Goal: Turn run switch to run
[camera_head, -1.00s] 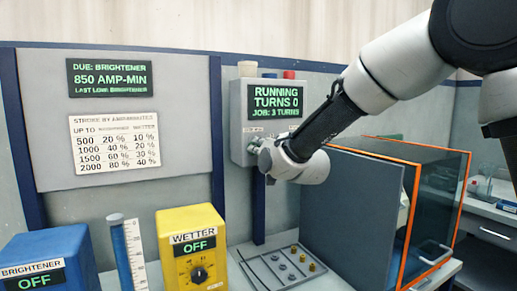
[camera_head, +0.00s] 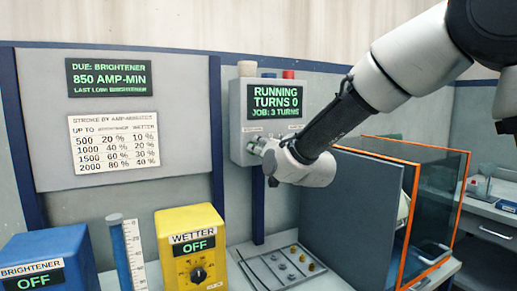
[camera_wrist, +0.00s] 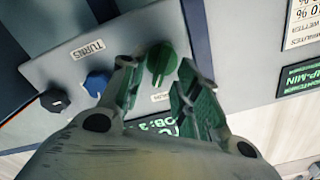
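The grey control box (camera_head: 238,105) hangs on the wall panel. Its display (camera_head: 276,103) reads RUNNING, TURNS 0, JOB: 3 TURNS. In the wrist view a green knob (camera_wrist: 161,60), likely the run switch, sits on the box face; the small label beside it is too blurred to read. My gripper (camera_wrist: 160,82) is open, with one finger on each side of the green knob and visible gaps. In the head view my gripper (camera_head: 262,150) is at the box's lower front and hides the knobs there.
A blue knob (camera_wrist: 96,83) and a black knob (camera_wrist: 52,101) sit in line with the green one, the blue close to a finger. Below right stands a grey-sided, orange-framed enclosure (camera_head: 349,205). A parts tray (camera_head: 252,268) and the yellow WETTER box (camera_head: 191,225) are below.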

